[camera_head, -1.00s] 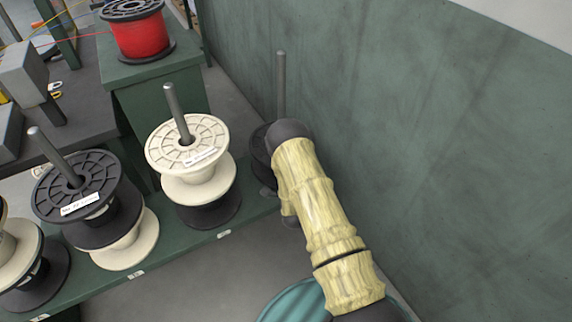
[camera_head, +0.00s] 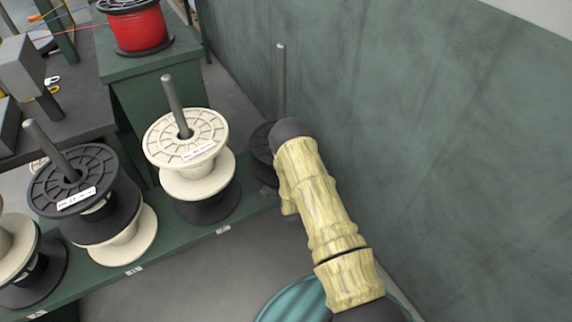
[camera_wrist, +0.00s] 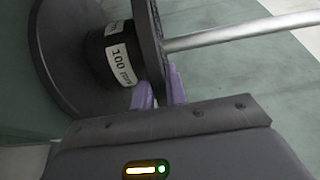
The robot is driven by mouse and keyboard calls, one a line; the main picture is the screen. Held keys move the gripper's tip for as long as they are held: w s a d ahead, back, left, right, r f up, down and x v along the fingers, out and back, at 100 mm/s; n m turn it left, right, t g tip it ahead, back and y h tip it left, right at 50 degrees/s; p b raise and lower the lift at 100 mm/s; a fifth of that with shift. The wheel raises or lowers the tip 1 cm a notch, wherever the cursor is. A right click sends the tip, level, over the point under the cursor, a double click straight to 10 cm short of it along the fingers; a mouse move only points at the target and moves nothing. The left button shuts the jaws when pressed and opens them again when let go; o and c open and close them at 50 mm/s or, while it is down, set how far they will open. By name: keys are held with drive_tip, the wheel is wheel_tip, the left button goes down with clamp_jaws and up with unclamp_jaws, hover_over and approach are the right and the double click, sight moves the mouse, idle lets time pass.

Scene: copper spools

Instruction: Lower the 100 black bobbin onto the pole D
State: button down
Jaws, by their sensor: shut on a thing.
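The 100 black bobbin (camera_wrist: 112,52) shows in the wrist view with its white "100" label. In the camera_head view its black flange (camera_head: 261,145) is partly hidden behind my arm. The grey pole D (camera_head: 281,82) stands upright out of the bobbin, near the green wall. In the wrist view the pole (camera_wrist: 235,32) comes out of the near flange, so the bobbin is around it. My gripper (camera_wrist: 160,88) has its purple fingers on both sides of that flange's edge, shut on it. Whether the bobbin's lower flange touches the shelf, I cannot tell.
The green shelf (camera_head: 165,252) also bears a cream-topped stack (camera_head: 190,150) and a black-topped stack (camera_head: 85,190) on their poles, left of pole D. A red spool (camera_head: 139,30) stands on a green cabinet behind. The green wall (camera_head: 420,130) is close on the right.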

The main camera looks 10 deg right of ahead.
idle(0.3)
drive_tip(key=c, duration=1.3)
unclamp_jaws()
drive_tip(key=shift+c, duration=0.2)
drive_tip(key=shift+s+f, duration=0.1)
drive_tip(key=shift+f, duration=0.05)
drive_tip(key=s+a+p, duration=0.1)
drive_tip(key=s+p, duration=1)
drive_tip(key=s, duration=0.6)
drive_tip(key=shift+a, duration=0.2)
